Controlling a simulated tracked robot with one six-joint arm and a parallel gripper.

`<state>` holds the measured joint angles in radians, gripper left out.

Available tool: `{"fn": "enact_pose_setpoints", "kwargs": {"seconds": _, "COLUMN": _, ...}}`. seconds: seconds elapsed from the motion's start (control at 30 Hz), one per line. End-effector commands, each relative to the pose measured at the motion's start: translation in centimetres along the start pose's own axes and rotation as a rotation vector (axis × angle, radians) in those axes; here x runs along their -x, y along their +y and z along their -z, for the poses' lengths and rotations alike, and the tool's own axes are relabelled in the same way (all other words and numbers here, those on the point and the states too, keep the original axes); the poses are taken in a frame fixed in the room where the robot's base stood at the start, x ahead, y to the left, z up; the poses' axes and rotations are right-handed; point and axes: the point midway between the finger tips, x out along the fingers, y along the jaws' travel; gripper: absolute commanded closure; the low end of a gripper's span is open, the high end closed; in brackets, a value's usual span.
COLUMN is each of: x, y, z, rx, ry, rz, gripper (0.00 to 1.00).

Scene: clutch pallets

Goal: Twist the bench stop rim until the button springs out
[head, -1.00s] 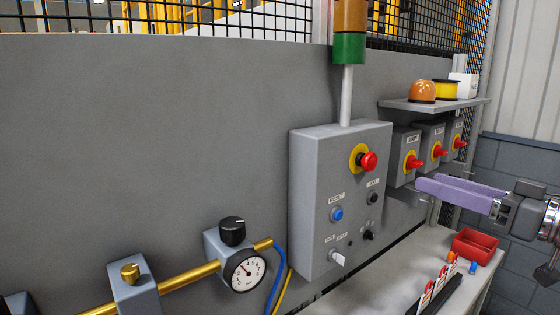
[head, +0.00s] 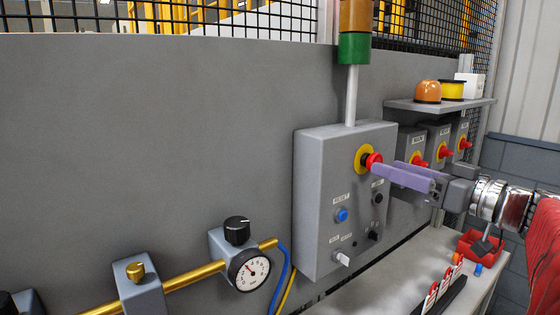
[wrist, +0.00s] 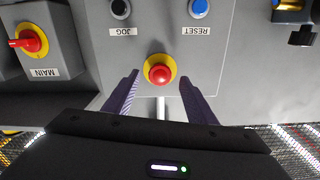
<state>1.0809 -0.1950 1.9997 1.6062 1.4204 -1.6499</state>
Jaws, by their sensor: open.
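The bench stop is a red mushroom button (head: 373,161) on a yellow ring (head: 361,157), high on the front of the grey control box (head: 318,225). It also shows in the wrist view as a red button (wrist: 160,73), upside down with the panel and between my fingers. My gripper (head: 391,171) has purple fingers that reach toward the button from the right in the head view. In the wrist view my gripper (wrist: 157,88) is open, one finger on each side of the button with gaps. I cannot tell whether the fingertips reach the rim's depth.
A blue RESET button (head: 341,215) and a black JOG knob (head: 378,198) sit below the stop. Grey MAIN switch boxes (head: 411,144) with red handles stand close to the right, under a shelf (head: 440,104). A red bin (head: 470,246) is on the bench.

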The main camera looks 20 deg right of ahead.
Motion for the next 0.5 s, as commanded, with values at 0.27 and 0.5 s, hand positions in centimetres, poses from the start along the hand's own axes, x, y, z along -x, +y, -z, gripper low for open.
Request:
{"fn": "enact_pose_setpoints", "kwargs": {"seconds": 0.27, "x": -2.8, "y": 0.0, "z": 0.0, "rx": 0.001, "ry": 0.000, "rz": 0.000, "gripper": 0.49}}
{"fn": "enact_pose_setpoints", "kwargs": {"seconds": 0.5, "x": -3.6, "y": 0.0, "z": 0.0, "rx": 0.001, "ry": 0.000, "rz": -0.001, "gripper": 0.49}}
